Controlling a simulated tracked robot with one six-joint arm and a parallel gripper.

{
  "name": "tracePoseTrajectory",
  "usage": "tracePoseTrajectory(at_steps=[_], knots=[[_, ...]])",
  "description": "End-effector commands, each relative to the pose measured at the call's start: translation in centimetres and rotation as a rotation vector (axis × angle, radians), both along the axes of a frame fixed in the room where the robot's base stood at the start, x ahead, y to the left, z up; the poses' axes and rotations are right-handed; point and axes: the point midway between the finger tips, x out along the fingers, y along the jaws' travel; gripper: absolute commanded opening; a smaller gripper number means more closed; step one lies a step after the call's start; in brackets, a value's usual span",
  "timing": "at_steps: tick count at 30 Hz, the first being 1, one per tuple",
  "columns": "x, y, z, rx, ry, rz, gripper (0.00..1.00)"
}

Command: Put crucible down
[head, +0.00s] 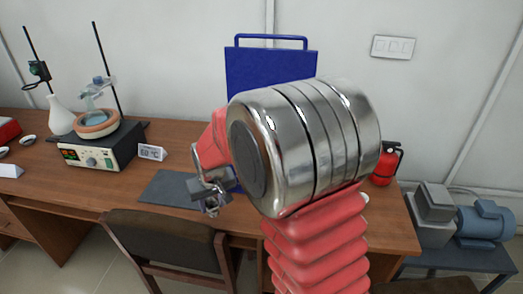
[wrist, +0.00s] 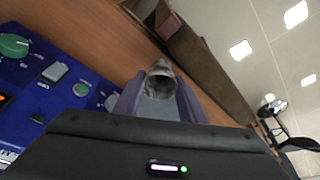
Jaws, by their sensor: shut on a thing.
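My gripper (head: 211,198) is above the table near the right end of a dark grey mat (head: 165,192). In the wrist view, my gripper (wrist: 158,98) is shut on a small greyish crucible (wrist: 160,70), with its round open mouth showing between the fingertips. The crucible is too small to make out clearly in the head view. I cannot tell how high it is above the table.
A blue furnace (head: 270,75) stands behind my arm; its panel with green knobs (wrist: 14,44) shows in the wrist view. A heater (head: 92,150) with glassware is at the left. A chair (head: 165,235) stands in front, and a fire extinguisher (head: 386,164) is at the right.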

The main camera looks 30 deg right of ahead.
Motion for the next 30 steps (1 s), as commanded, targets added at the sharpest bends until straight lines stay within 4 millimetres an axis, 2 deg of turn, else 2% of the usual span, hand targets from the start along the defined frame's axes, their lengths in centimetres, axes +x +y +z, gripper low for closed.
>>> tracePoseTrajectory(at_steps=[6, 11, 14, 17, 21, 24, 30], knots=[[0.1, 0.8, 0.0, 0.000, 0.000, 0.015, 0.15], [1.0, -0.4, 0.9, 0.001, -0.001, -0.012, 0.15], [2.2, -2.5, 2.3, 0.002, -0.002, -0.061, 0.15], [3.6, -5.6, 4.4, 0.002, -0.003, -0.129, 0.15], [5.2, -10.7, 7.7, 0.003, -0.002, -0.239, 0.15], [5.8, -13.8, 9.7, 0.002, -0.001, -0.304, 0.15], [6.1, -18.2, 12.6, 0.003, 0.001, -0.398, 0.15]])
